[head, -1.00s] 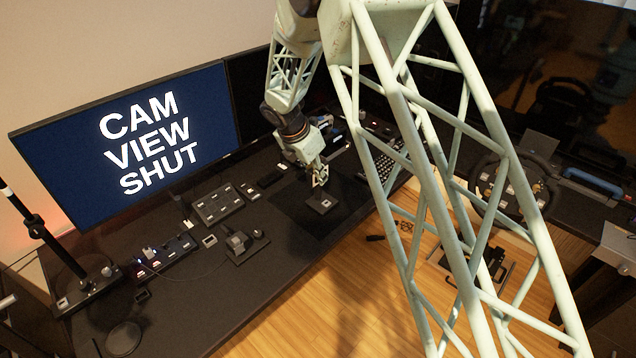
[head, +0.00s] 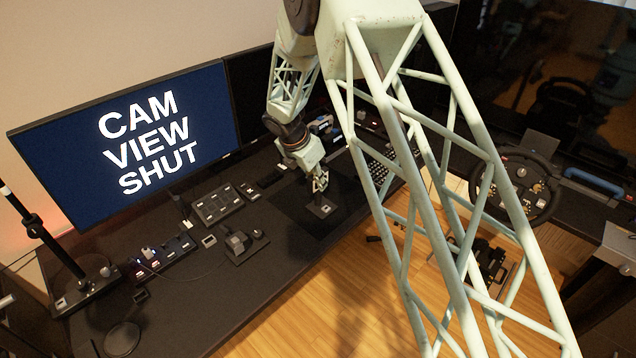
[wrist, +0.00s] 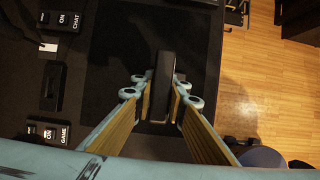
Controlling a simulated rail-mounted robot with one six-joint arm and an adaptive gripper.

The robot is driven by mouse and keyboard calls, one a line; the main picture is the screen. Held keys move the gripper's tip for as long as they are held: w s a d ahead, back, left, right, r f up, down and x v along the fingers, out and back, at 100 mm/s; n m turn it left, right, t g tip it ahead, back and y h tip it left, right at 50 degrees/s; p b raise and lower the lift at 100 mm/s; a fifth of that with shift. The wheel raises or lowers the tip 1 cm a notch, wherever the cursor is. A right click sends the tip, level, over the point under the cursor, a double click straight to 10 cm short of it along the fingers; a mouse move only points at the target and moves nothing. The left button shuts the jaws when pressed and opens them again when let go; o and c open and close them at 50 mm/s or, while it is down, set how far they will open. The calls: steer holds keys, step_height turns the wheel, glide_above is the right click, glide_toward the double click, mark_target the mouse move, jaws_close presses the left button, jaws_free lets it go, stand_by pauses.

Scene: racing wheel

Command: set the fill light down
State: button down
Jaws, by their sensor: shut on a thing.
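The fill light (wrist: 164,75) is a dark, slim block. In the wrist view it stands between the fingertips of my gripper (wrist: 162,92), with a finger against each side. In the head view my gripper (head: 320,184) points down over the dark mat on the desk. The fill light (head: 321,208) shows just below it as a small dark piece with a light mark. It is over the mat; I cannot tell whether its underside touches the mat.
The dark mat (wrist: 110,125) is bare around the light. Labelled button boxes (wrist: 62,20) line its left side in the wrist view. The desk's edge and wooden floor (wrist: 270,90) are at right. In the head view a keyboard (head: 377,170) lies right of the gripper.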

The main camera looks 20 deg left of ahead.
steer(key=c, duration=2.6)
jaws_free()
steer(key=shift+f, duration=0.1)
steer(key=shift+o, duration=0.2)
steer(key=p+v, duration=0.1)
steer(key=v, duration=1.1)
